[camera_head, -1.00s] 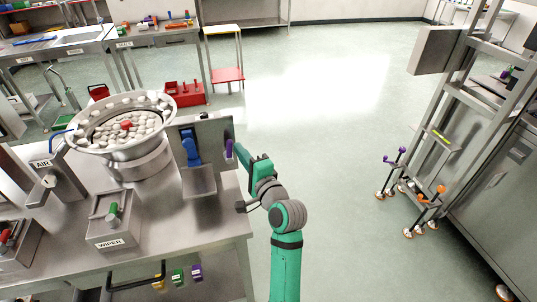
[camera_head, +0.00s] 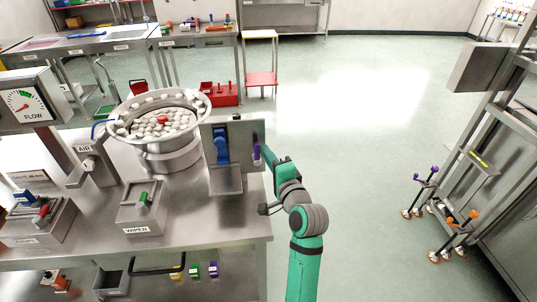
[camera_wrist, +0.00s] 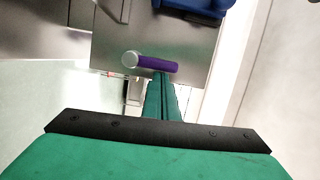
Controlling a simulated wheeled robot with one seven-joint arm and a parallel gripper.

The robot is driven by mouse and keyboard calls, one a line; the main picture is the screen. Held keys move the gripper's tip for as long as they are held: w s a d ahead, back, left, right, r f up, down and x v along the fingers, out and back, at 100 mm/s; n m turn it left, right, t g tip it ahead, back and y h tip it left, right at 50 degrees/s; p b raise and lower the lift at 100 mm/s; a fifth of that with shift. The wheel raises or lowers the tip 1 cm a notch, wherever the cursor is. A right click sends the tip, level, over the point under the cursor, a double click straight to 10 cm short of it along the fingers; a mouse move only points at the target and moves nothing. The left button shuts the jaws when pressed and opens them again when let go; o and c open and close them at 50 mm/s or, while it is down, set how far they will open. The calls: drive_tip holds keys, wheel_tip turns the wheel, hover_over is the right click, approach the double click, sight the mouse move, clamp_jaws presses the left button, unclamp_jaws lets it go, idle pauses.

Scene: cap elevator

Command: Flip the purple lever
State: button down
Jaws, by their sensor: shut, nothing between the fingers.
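The purple lever (camera_head: 257,153) sticks out from the right side of the upright metal panel (camera_head: 236,128) at the right end of the bench. In the wrist view the lever (camera_wrist: 158,64) is a short purple bar with a pale round end, lying roughly crosswise. My gripper (camera_wrist: 162,76) is shut and empty, its green fingertips at the lever's underside in the picture. They look very close or touching; I cannot tell which. In the head view my gripper (camera_head: 268,155) is just right of the lever.
A blue lever (camera_head: 222,146) sits on the panel's front face, and a blue part shows in the wrist view (camera_wrist: 194,8). A bowl of pale caps (camera_head: 160,122) stands left of the panel. The floor (camera_head: 340,130) on the right is open.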

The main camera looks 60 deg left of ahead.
drive_tip(key=d, duration=1)
drive_tip(key=shift+s, duration=0.35)
drive_tip(key=shift+w, duration=0.1)
drive_tip(key=w+d+f+m+t+h, duration=0.3)
drive_tip(key=w+d+f+t, duration=0.15)
drive_tip(key=d+f, duration=0.35)
drive_tip(key=w+d+f+m+t+h, duration=0.25)
drive_tip(key=d+f+t, duration=0.35)
drive_tip(key=d, duration=0.3)
drive_tip(key=s+d+f+t+h, duration=0.2)
drive_tip(key=d+f+h, duration=0.15)
drive_tip(key=d, duration=0.45)
drive_tip(key=s+d+f+t+h, duration=0.1)
drive_tip(key=s+d+f+h, duration=0.15)
drive_tip(key=d+f, duration=0.4)
drive_tip(key=s+d+r+n+h, duration=0.3)
drive_tip(key=s+d+n+h, duration=0.2)
drive_tip(key=s+d, duration=1.1)
drive_tip(key=shift+s+d+t+h, duration=0.2)
drive_tip(key=shift+d+t+h, duration=0.25)
drive_tip(key=shift+h, duration=0.3)
